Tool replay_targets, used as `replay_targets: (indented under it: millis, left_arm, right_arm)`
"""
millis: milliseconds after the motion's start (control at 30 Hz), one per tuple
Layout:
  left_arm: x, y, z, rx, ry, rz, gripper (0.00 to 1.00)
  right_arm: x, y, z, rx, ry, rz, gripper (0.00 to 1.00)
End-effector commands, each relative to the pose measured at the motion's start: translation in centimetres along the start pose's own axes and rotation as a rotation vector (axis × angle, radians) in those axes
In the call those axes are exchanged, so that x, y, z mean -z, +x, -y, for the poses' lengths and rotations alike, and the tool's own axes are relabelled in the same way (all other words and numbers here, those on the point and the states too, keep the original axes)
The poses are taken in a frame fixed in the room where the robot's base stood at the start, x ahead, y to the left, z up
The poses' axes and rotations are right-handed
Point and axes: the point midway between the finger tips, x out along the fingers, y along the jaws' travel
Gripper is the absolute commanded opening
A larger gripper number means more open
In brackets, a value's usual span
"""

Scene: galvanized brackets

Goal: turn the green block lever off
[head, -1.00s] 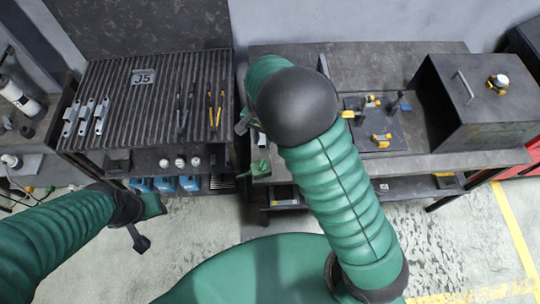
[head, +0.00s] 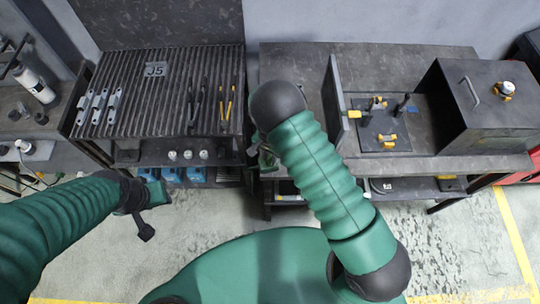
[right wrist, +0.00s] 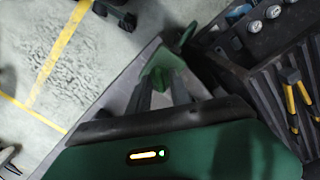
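A small green part (head: 267,160), which looks like the green block lever, sits at the front left corner of the right bench, partly hidden by my right arm. In the right wrist view a green piece (right wrist: 163,70) shows just beyond and between the fingers; whether they touch it is unclear. A darker green piece (right wrist: 184,36) stands further on. Its lever position cannot be made out. My right gripper (right wrist: 160,95) has its fingers apart. In the head view it is mostly hidden beyond my arm. My left gripper (head: 145,228) hangs over the floor, far from the bench; its fingers are unclear.
The right bench (head: 300,60) carries an upright dark panel (head: 335,105), a board with yellow-handled clamps (head: 385,130) and a dark box (head: 480,105). The left ribbed rack (head: 150,75) holds brackets and pliers. Open floor lies in front.

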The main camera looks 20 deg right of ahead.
Motion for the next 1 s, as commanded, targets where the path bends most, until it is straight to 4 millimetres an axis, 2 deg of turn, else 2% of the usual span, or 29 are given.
replay_targets:
  millis: [33,167,1000]
  left_arm:
    - [0.0,0.01,0.01,0.0,0.0,0.0,0.36]
    - [0.0,0.01,0.02,0.0,-0.001,0.0,0.36]
    - [-0.02,0.13,0.02,0.0,-0.001,0.0,0.36]
  right_arm:
    - [0.03,0.01,-0.01,0.0,0.0,0.0,0.17]
    - [0.11,-0.01,-0.11,0.002,0.0,0.0,0.0]
    - [0.12,-0.09,-0.08,0.003,-0.02,0.0,0.0]
